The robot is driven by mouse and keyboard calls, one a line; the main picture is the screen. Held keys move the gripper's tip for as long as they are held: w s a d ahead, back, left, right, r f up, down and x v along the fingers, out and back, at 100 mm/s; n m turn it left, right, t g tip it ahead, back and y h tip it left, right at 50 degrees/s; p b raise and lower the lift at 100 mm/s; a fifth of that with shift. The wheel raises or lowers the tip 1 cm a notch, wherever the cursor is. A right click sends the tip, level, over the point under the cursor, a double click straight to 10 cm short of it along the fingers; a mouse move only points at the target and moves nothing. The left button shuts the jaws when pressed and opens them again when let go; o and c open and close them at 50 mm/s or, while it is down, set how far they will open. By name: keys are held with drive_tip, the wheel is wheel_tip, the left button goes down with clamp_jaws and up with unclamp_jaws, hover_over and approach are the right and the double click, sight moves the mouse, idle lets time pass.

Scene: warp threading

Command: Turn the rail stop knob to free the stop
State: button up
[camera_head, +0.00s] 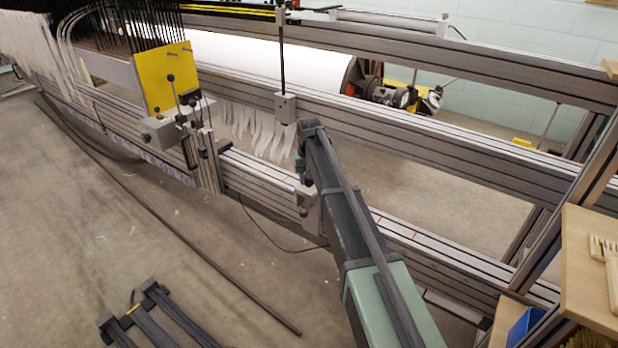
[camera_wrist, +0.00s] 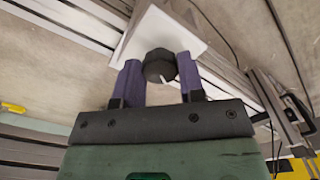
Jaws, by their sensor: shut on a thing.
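The rail stop is a pale grey block (camera_head: 312,216) on the lower front rail, just beyond the end of my arm. In the wrist view the stop (camera_wrist: 160,28) shows as a light plate at top centre. Its dark, faceted rail stop knob (camera_wrist: 156,64) has a short white mark on its lower right face. My gripper (camera_wrist: 160,76) has one purple finger on each side of the knob and is shut on it. In the head view my arm's end hides most of the fingers, and the knob's turning angle is hard to read there.
Left along the rail (camera_head: 262,181) stands a carriage with a yellow plate (camera_head: 166,77) and levers. A grey block on a black rod (camera_head: 286,107) hangs near my wrist. A wooden shelf (camera_head: 588,275) is at right.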

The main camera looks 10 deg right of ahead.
drive_tip(key=n, duration=0.6)
idle(0.5)
drive_tip(key=o, duration=0.9)
drive_tip(key=shift+r, duration=0.1)
wheel_tip(320, 180, up, 11)
drive_tip(key=p, duration=1)
drive_tip(key=shift+f+p, duration=0.2)
drive_tip(key=shift+p, duration=0.2)
